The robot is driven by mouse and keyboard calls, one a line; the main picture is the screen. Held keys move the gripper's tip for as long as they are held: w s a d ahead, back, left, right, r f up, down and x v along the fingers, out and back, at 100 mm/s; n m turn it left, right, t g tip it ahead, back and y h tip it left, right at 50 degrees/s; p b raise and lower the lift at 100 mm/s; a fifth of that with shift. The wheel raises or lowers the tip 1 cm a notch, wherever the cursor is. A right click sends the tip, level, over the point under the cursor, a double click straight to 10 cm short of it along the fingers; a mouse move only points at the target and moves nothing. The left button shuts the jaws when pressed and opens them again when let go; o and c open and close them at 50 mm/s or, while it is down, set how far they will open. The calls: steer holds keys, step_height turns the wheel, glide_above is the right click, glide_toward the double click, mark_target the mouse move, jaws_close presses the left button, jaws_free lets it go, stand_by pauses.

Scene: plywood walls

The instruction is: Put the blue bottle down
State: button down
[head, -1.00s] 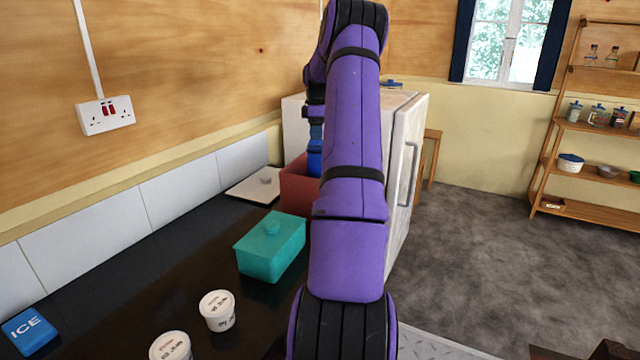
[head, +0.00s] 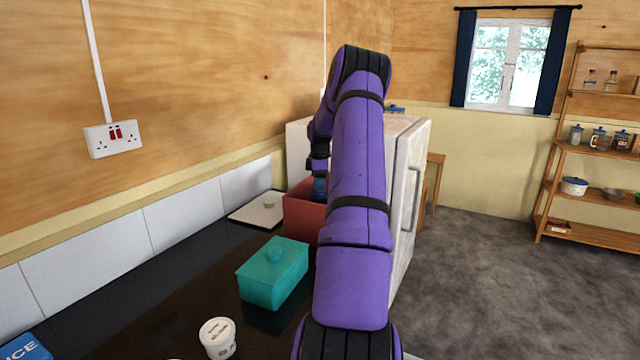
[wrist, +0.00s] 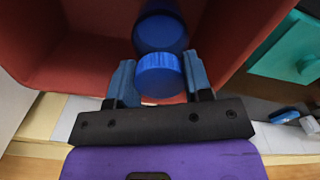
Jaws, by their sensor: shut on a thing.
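The blue bottle (wrist: 160,33) shows in the wrist view with its ridged blue cap (wrist: 160,75) between the two fingers. My gripper (wrist: 160,84) is shut on it, near the cap. The bottle is inside the red box (wrist: 255,25), whose walls surround it on the sides in view. Whether the bottle's base touches the box floor is hidden. In the head view my arm reaches down into the red box (head: 298,212) on the dark counter, and the bottle is hidden there.
A teal lidded box (head: 272,275) stands on the counter (head: 160,300) in front of the red box. A white lid (head: 258,208) lies left of it. A white fridge (head: 408,150) stands behind. A white tub (head: 217,338) and blue ICE pack (head: 25,347) are nearer.

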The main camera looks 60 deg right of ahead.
steer(key=shift+f, duration=0.1)
steer(key=c, duration=0.5)
jaws_free()
steer(key=shift+c, duration=0.2)
